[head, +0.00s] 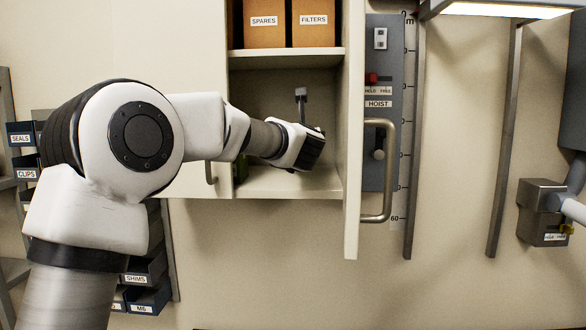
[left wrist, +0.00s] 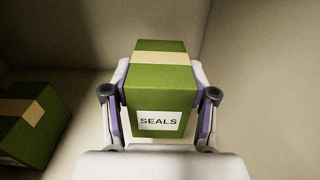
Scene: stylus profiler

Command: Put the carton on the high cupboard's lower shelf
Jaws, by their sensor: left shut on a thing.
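The high cupboard's lower shelf (head: 315,184) is a pale board below the upper compartment. My left gripper (head: 308,152) is inside this lower compartment. In the left wrist view my left gripper (left wrist: 158,100) is shut on a green carton (left wrist: 160,90) with a tan tape band and a "SEALS" label. The carton is upright between the two fingers. I cannot tell whether it touches the shelf. In the head view the held carton is hidden by my gripper and arm. My right gripper is not in view.
A second green carton (left wrist: 28,125) stands to the left of the held one, apart from it. "SPARES" (head: 264,30) and "FILTERS" (head: 313,30) boxes stand on the shelf above. The cupboard's open door (head: 353,120) with its handle (head: 387,170) juts out at the right.

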